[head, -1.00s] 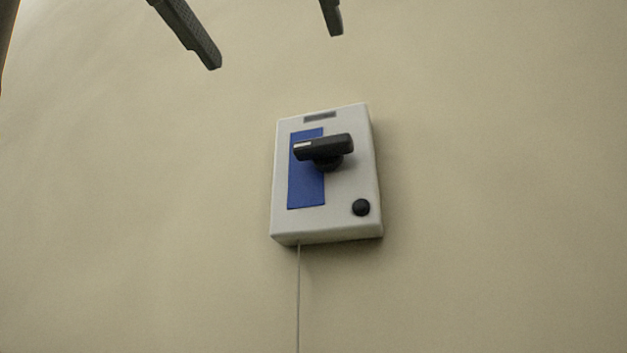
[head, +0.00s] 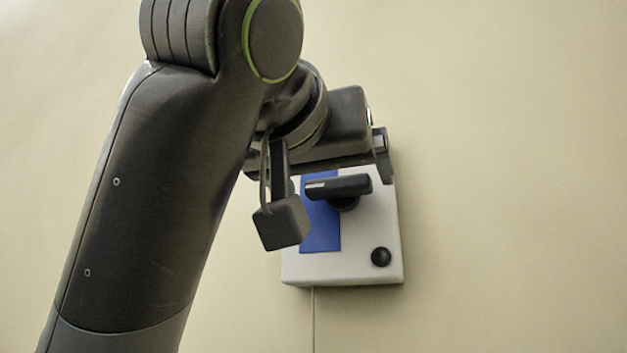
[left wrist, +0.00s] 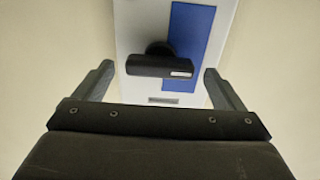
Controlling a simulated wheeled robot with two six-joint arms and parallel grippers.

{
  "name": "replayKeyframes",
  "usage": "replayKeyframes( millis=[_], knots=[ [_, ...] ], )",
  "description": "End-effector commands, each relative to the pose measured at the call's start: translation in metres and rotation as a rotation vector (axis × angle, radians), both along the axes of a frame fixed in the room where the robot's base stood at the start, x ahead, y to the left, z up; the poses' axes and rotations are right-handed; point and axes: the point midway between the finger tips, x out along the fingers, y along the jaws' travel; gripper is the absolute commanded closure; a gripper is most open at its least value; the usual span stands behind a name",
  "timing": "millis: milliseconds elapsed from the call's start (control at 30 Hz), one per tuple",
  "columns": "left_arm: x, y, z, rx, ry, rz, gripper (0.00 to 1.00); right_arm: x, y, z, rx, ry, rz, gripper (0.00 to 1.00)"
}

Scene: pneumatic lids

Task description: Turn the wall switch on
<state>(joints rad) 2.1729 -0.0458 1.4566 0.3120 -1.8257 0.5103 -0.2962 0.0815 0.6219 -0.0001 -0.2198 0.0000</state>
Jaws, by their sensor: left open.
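The wall switch is a pale grey box (head: 345,267) on the wall with a blue panel (head: 320,230). Its black rotary handle (head: 345,186) lies about level, with a white mark at its left end in the head view. In the left wrist view the handle (left wrist: 158,66) shows ahead, between the fingers in the picture. My left gripper (head: 320,163) is open and empty at the box's top, just above the handle in the head view; I cannot tell if it touches anything. It also shows in the left wrist view (left wrist: 158,72). My arm hides the box's upper left. My right gripper is not in view.
A round black button (head: 381,257) sits at the box's lower right. A thin cord (head: 313,320) runs down from the box's underside. The plain beige wall (head: 520,170) is clear to the right.

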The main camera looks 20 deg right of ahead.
Motion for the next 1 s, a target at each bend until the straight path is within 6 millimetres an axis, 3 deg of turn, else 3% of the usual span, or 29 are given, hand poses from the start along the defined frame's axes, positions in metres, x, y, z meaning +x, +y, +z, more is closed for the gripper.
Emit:
replayKeyframes(
  millis=[367,700,1000],
  knots=[
    [0.0059,-0.0038,-0.0005,0.0,-0.001,0.0,0.09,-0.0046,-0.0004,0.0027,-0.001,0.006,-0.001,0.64],
    [0.0055,-0.0036,-0.0003,0.0,-0.001,0.0,0.52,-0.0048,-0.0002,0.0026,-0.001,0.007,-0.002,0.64],
    [0.0052,-0.0035,-0.001,0.027,-0.019,0.0,0.54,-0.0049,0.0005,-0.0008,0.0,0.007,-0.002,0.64]
  ],
)
